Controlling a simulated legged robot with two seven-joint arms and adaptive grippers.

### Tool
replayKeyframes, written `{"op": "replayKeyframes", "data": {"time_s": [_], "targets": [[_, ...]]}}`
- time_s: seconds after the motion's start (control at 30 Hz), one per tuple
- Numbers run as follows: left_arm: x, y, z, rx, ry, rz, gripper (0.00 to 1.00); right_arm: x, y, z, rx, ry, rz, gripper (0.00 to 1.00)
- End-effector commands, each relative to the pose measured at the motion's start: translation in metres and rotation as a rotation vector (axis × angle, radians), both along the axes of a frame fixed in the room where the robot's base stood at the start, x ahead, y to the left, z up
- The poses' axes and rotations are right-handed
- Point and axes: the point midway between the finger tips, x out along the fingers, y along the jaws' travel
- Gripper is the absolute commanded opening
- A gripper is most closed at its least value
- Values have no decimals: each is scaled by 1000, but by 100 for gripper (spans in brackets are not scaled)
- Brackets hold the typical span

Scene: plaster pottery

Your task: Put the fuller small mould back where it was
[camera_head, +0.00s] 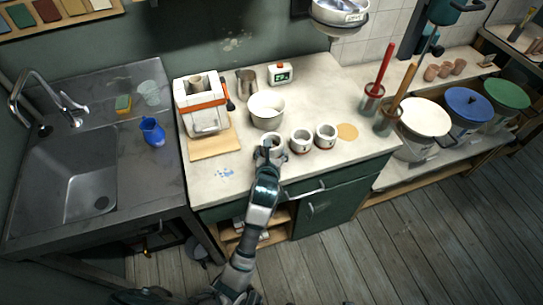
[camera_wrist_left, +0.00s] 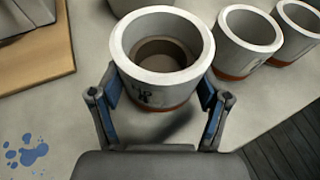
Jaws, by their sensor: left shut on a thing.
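My left gripper (camera_head: 267,151) is shut on a small white mould (camera_head: 277,141), the leftmost of three in a row on the pale counter. In the left wrist view, the fingers of my left gripper (camera_wrist_left: 161,97) are on both sides of this mould (camera_wrist_left: 130,62). It is upright, with a dark mark on its side and brown inside below the rim. I cannot tell whether it touches the counter. The middle mould (camera_head: 300,144) and right mould (camera_head: 326,139) stand to its right; they also show in the wrist view (camera_wrist_left: 240,45) (camera_wrist_left: 303,20). Their fill levels are unclear. My right gripper is out of view.
A larger white bowl (camera_head: 267,115) stands just behind the held mould. A round tan disc (camera_head: 347,131) lies right of the moulds. A wooden board (camera_head: 214,144) lies left, and blue splashes (camera_head: 225,174) mark the counter front. Tool pots (camera_head: 371,101) stand farther right.

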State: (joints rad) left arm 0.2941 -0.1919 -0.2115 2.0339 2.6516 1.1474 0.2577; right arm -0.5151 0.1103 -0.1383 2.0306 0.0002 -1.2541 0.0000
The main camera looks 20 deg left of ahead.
Motion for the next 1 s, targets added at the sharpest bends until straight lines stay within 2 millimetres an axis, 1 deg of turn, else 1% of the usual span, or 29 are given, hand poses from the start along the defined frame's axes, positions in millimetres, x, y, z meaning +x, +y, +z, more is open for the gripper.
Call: {"op": "replayKeyframes", "data": {"time_s": [0.03,0.13,0.47,0.5,0.57,0.93,1.0], "targets": [[-1,0,-12,3,4,0,25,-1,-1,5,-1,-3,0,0],[-1,0,-22,3,4,1,25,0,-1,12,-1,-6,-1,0],[0,0,-23,1,0,1,25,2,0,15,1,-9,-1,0],[-1,0,-23,1,1,1,86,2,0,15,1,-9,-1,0],[-1,0,-23,1,2,1,100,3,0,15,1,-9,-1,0],[-1,0,-21,1,1,1,100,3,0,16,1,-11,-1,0],[-6,-1,-19,1,2,0,100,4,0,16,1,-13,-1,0]]}}
